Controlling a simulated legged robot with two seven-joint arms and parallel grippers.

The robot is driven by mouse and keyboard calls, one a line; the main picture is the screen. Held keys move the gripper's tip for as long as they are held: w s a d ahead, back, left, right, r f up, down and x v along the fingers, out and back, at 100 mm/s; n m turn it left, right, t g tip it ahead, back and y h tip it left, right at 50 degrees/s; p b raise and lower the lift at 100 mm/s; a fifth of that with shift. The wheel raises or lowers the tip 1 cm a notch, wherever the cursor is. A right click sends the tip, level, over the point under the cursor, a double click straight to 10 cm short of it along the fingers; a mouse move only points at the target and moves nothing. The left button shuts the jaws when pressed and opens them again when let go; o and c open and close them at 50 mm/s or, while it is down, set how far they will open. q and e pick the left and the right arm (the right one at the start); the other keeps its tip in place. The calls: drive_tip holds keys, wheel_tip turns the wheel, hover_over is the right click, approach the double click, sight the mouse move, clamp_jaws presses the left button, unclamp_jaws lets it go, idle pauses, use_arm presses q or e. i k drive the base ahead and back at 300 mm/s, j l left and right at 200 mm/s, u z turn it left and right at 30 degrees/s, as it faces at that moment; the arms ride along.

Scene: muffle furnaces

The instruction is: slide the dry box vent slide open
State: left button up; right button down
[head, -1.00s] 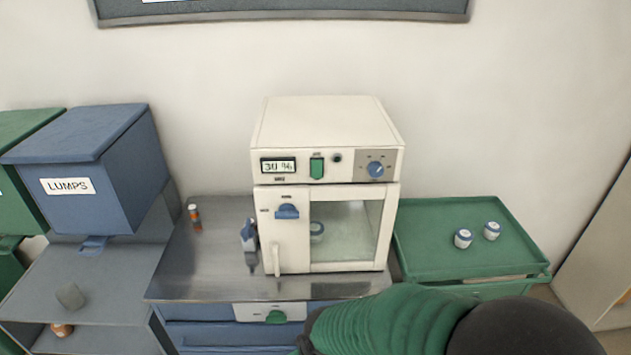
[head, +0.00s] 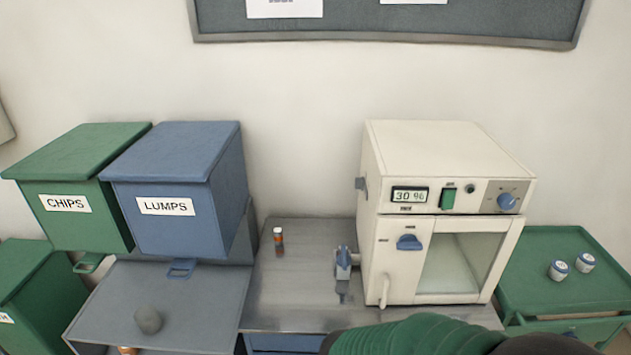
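The dry box (head: 375,230) is a cream cabinet on the metal bench, with a display reading about 30 %, a green switch (head: 448,199) and a blue dial (head: 507,202). Its windowed front door looks shut. A blue sliding or turning piece (head: 409,242) sits on the door's left part, with small labels too small to read. A small grey piece (head: 361,183) sticks out of the left side wall. I cannot tell which of these is the vent slide. My green-sleeved arm crosses the bottom edge. Neither gripper is in view.
A blue-grey tool (head: 343,263) stands just left of the dry box. A small orange bottle (head: 279,241) stands farther left on the bench (head: 290,290). The LUMPS bin (head: 180,235) and CHIPS bin (head: 65,228) are at left. A green tray (head: 530,290) with two jars is at right.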

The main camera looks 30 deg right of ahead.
sight(359, 181)
drive_tip(key=i+j+z, duration=0.1)
drive_tip(key=z, duration=0.4)
drive_tip(key=j+z, duration=0.35)
drive_tip(key=z, duration=0.15)
drive_tip(key=j+z, duration=0.3)
drive_tip(key=z, duration=0.2)
drive_tip(key=i+j, duration=0.05)
